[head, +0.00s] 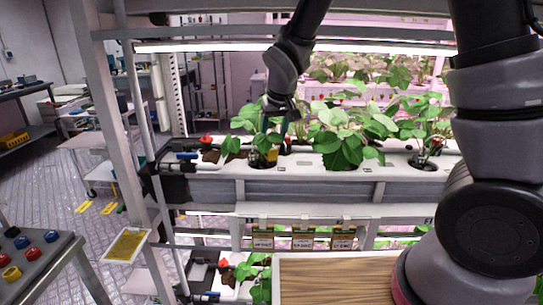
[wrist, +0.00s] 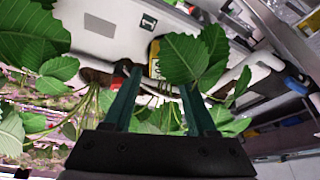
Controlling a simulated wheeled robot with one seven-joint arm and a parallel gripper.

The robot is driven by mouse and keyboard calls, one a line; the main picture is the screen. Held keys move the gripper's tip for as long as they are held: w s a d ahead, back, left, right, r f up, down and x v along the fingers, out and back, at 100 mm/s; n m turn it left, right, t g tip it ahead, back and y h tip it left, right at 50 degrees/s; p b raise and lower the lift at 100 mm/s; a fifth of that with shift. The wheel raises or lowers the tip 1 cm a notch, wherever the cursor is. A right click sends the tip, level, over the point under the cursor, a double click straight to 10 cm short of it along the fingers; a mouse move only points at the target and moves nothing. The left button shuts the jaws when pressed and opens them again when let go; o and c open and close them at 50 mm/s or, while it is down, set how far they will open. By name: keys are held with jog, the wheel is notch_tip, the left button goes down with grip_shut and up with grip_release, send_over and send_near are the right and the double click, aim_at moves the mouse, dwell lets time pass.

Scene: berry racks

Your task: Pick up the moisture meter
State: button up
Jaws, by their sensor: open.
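A yellow and black object, which looks like the moisture meter (wrist: 154,62), stands among the plants on the white rack channel. In the wrist view it is just beyond and between my fingertips, partly hidden by a large leaf. In the head view its yellow part (head: 271,155) shows low among leaves, just below my gripper (head: 275,132). My gripper is open, with its two green fingers (wrist: 158,80) pointing toward the meter and apart from each other. I see nothing held between them. Whether a finger touches the meter I cannot tell.
Leafy plants (head: 345,135) crowd both sides of my gripper, and leaves overlap the fingers' path. The white rack channel (head: 215,170) runs under them. A light bar (head: 200,48) crosses above. A wooden board (head: 335,282) and a lower shelf with label cards (head: 302,240) are below.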

aim_at(271, 147)
jog(key=x, duration=0.5)
jog(key=shift+f, duration=0.15)
grip_shut()
jog(key=shift+a+r, duration=0.1)
jog(key=shift+r, duration=0.1)
jog(key=shift+r, duration=1.2)
